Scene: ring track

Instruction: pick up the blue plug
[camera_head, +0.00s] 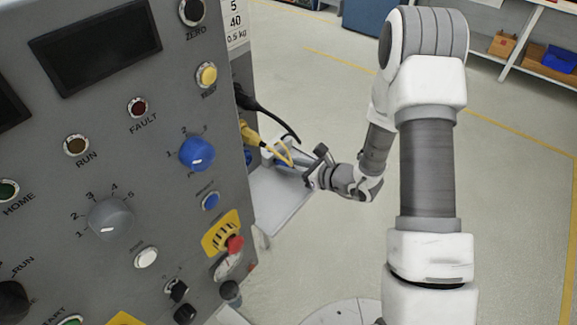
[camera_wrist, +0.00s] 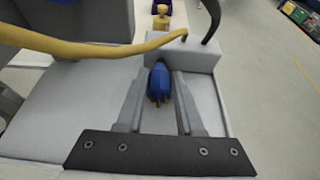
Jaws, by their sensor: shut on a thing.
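The blue plug (camera_wrist: 158,82) shows in the wrist view between the two grey fingers of my gripper (camera_wrist: 160,76), with small brass-coloured prongs facing the camera. The fingers are shut on it, near a pale grey block (camera_wrist: 190,55). In the head view my gripper (camera_head: 270,155) reaches left to the side of the grey control panel, over a pale shelf. The plug cannot be made out clearly between the fingers there. Whether it is clear of the surface below cannot be told.
A yellow cable (camera_wrist: 85,48) crosses just beyond the fingers. A yellow plug (camera_head: 250,135) and a black plug (camera_head: 246,100) with drooping cables sit at the panel's side. The pale shelf (camera_head: 280,200) lies below my gripper. Open floor (camera_head: 325,235) is to the right.

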